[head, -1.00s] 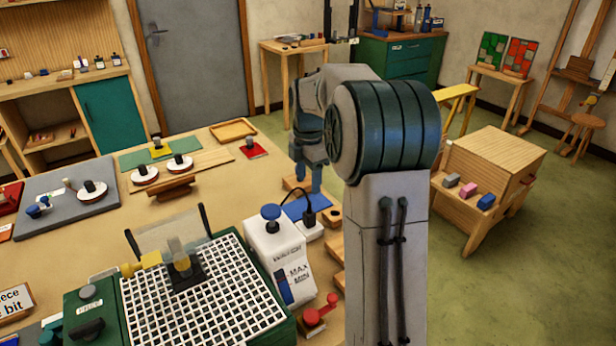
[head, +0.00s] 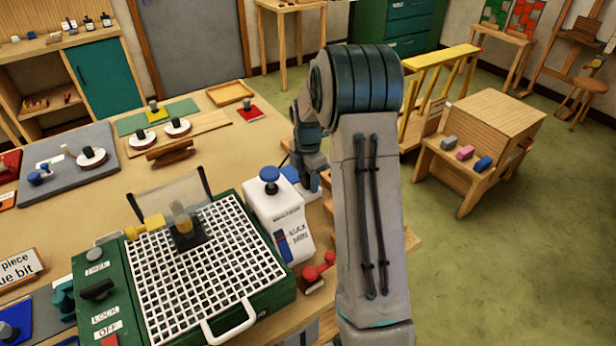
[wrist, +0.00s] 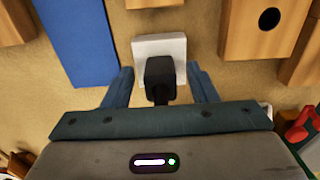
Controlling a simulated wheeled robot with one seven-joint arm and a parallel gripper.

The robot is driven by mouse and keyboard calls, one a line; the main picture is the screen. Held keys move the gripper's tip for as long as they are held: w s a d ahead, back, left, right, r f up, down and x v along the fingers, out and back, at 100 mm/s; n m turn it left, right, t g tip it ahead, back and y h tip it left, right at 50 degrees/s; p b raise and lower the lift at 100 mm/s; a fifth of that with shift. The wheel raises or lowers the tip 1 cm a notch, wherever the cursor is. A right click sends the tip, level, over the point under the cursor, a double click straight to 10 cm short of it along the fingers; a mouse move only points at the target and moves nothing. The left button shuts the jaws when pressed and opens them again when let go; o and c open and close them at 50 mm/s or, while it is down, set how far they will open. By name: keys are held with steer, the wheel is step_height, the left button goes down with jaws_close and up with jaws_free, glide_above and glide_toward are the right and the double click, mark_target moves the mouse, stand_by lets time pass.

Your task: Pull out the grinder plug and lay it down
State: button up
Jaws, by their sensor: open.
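In the wrist view the black grinder plug (wrist: 160,76) sits in a white socket block (wrist: 178,46). My gripper (wrist: 161,80) is open, its two blue fingers to the left and right of the plug, with a visible gap on both sides. Whether the fingertips reach down to the plug's height cannot be told. In the head view my gripper (head: 310,183) is low at the table's right side and hides the plug. The green grinder (head: 256,298) with its white grid top stands at the front of the table.
A white tank (head: 262,215) with a blue knob stands between grinder and gripper. A red-handled part (head: 318,270) is in front of it. Wooden blocks (wrist: 262,28) and a blue mat (wrist: 75,35) lie near the socket. Bare tabletop (head: 75,220) shows at left.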

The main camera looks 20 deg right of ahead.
steer(key=shift+f, duration=0.25)
steer(key=c, duration=1.1)
steer(key=shift+c, duration=0.2)
steer(key=shift+r+p, duration=0.55)
steer(key=shift+r, duration=0.35)
steer(key=shift+r+p, duration=0.35)
steer(key=shift+r, duration=0.3)
stand_by(0.5)
steer(key=w+a+r+m, duration=0.4)
steer(key=a+m, duration=0.1)
steer(key=m, duration=0.5)
steer(key=w+a+r+m, duration=0.3)
steer(key=a+m, duration=0.3)
steer(key=m, duration=0.4)
steer(key=shift+w+a+r, duration=0.2)
steer(key=shift+w+r, duration=0.2)
steer(key=shift+w, duration=0.3)
